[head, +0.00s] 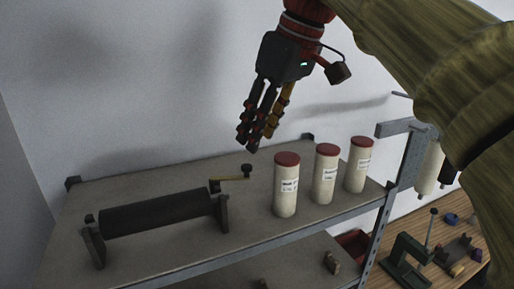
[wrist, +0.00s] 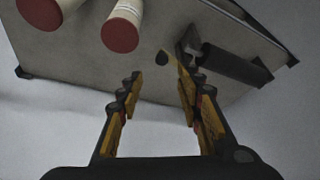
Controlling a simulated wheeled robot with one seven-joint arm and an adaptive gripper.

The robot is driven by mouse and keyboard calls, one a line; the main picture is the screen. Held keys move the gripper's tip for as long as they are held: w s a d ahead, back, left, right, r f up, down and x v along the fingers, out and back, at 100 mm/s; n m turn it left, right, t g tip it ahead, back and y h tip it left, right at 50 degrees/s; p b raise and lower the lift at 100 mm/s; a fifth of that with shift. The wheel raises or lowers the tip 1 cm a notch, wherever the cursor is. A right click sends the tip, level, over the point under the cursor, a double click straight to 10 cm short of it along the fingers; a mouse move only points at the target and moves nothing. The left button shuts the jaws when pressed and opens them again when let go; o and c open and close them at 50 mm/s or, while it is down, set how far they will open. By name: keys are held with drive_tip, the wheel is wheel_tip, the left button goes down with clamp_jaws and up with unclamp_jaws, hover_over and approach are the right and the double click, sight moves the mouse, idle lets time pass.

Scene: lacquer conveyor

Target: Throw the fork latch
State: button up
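I cannot pick out a fork latch for certain in either view. My gripper (head: 257,137) hangs above the back part of the grey shelf, pointing down, apart from everything on it. In the wrist view my gripper (wrist: 160,86) has its fingers spread wide with nothing between them. A black roller (head: 158,212) with a brass crank (head: 232,178) lies in end brackets on the shelf, left of and below my gripper. The crank's dark knob (wrist: 162,58) shows beyond the fingertips in the wrist view.
Three cream canisters with red lids, the nearest one (head: 286,186), stand on the shelf (head: 130,262) at right. A metal post (head: 386,195) rises at its right end. A wooden bench (head: 470,277) at lower right holds a green lever device (head: 408,262) and small parts.

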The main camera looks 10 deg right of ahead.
sight(247, 166)
drive_tip(key=x, duration=0.7)
drive_tip(key=shift+s+a+f, duration=0.1)
drive_tip(key=shift+s+f, duration=0.05)
drive_tip(key=shift+s, duration=0.05)
drive_tip(key=shift+w, duration=0.1)
drive_tip(key=shift+c, duration=0.2)
clamp_jaws()
idle(0.5)
